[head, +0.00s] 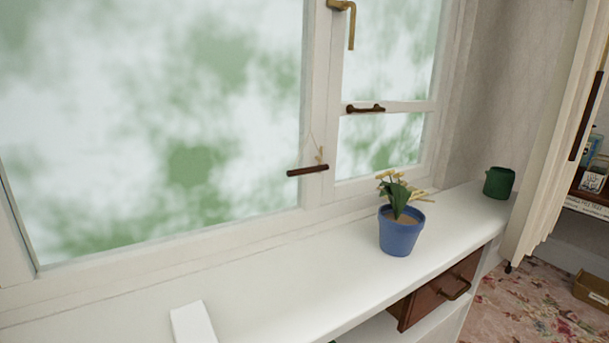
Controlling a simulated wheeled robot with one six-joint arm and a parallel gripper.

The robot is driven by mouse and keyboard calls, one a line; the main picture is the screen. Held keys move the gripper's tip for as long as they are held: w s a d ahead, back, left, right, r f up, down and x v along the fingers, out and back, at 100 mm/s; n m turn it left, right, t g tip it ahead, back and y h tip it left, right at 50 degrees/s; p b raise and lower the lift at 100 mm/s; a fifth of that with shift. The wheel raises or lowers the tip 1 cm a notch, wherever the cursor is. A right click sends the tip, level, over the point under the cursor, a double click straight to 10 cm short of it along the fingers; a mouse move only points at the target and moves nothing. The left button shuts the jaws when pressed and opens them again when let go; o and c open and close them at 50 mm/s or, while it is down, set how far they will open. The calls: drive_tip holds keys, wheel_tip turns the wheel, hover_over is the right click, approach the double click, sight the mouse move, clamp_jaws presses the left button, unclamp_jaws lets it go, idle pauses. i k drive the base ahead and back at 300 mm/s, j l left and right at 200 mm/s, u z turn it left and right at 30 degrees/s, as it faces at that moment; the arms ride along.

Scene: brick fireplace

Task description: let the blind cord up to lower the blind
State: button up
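No blind shows across the visible window panes (160,110). A small tan, thin piece (320,156) is at the window's middle post, just above a dark brown bar (307,170). A faint thin line seems to run up from it; I cannot tell whether this is the blind cord. My gripper cannot be made out. A white slab (192,324) is cut off by the bottom edge, and I cannot tell what it is.
A blue pot (401,236) with pale flowers and a green pot (498,183) stand on the white sill (290,270). A brown drawer (436,289) is below the sill's front edge. A pale curtain (558,135) hangs at right. A brass handle (346,20) is on the upper frame.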

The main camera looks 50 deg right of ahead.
sight(324, 166)
drive_tip(key=k+l+z, duration=0.15)
drive_tip(key=l, duration=0.15)
drive_tip(key=k+l+z, duration=0.1)
drive_tip(key=l, duration=0.25)
drive_tip(key=k+l+z, duration=0.15)
drive_tip(key=l, duration=0.2)
drive_tip(key=k+l+z, duration=0.15)
drive_tip(key=l, duration=0.2)
